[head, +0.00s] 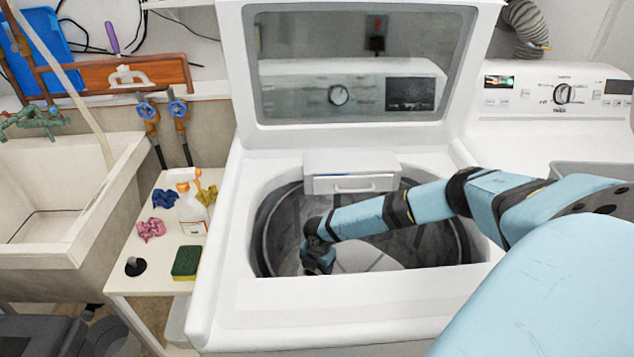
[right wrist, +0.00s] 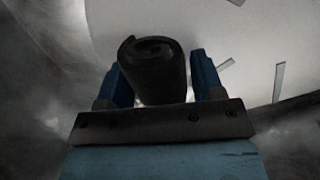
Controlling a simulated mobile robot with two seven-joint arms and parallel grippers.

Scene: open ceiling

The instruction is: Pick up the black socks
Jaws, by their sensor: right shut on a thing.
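The black socks (right wrist: 152,68) are a dark rolled bundle between the two blue fingers of my right gripper (right wrist: 160,76) in the right wrist view. The gripper is shut on them. In the head view my right gripper (head: 318,264) reaches down inside the open washing machine drum (head: 437,240), at its left side. The socks cannot be made out clearly there against the dark gripper and drum. My left gripper is not in view.
The washer (head: 340,303) has its lid (head: 262,70) raised behind my arm. Its rim surrounds the gripper. A small table (head: 150,285) at left holds a spray bottle (head: 190,205), a sponge (head: 186,262) and crumpled cloths. A sink (head: 60,185) stands farther left.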

